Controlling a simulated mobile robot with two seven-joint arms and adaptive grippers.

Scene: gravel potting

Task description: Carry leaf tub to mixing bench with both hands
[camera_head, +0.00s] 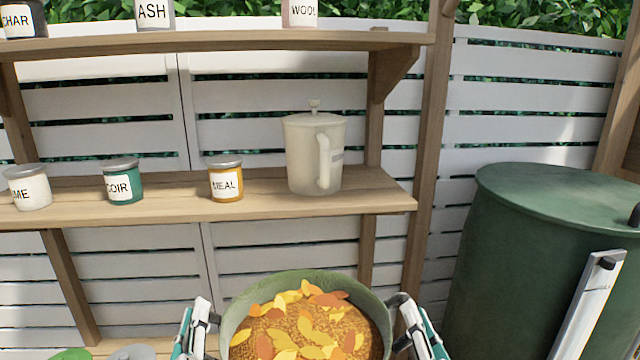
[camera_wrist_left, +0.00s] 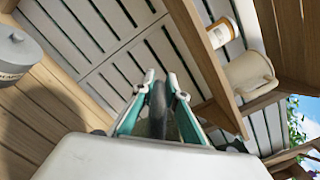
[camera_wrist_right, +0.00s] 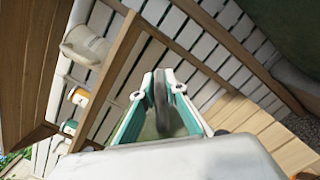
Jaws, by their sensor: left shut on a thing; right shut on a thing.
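The leaf tub (camera_head: 232,310) is a round green tub filled with orange and yellow leaves, at the bottom centre of the head view. My left gripper (camera_head: 205,312) is at the tub's left side and shut on it. In the left wrist view the fingers (camera_wrist_left: 158,92) close on a dark, narrow part of the tub. My right gripper (camera_head: 400,308) is at the tub's right side and shut on it. In the right wrist view its fingers (camera_wrist_right: 160,90) also close on a dark part. The tub looks about level. Its underside is hidden, and I cannot make out the mixing bench.
A wooden shelf (camera_head: 385,196) ahead holds a cream lidded jug (camera_head: 300,150) and jars labelled MEAL (camera_head: 226,184) and COIR (camera_head: 123,188). More jars stand on the upper shelf (camera_head: 230,43). A large green barrel (camera_head: 530,250) stands at the right. A white slatted fence (camera_head: 290,245) is behind.

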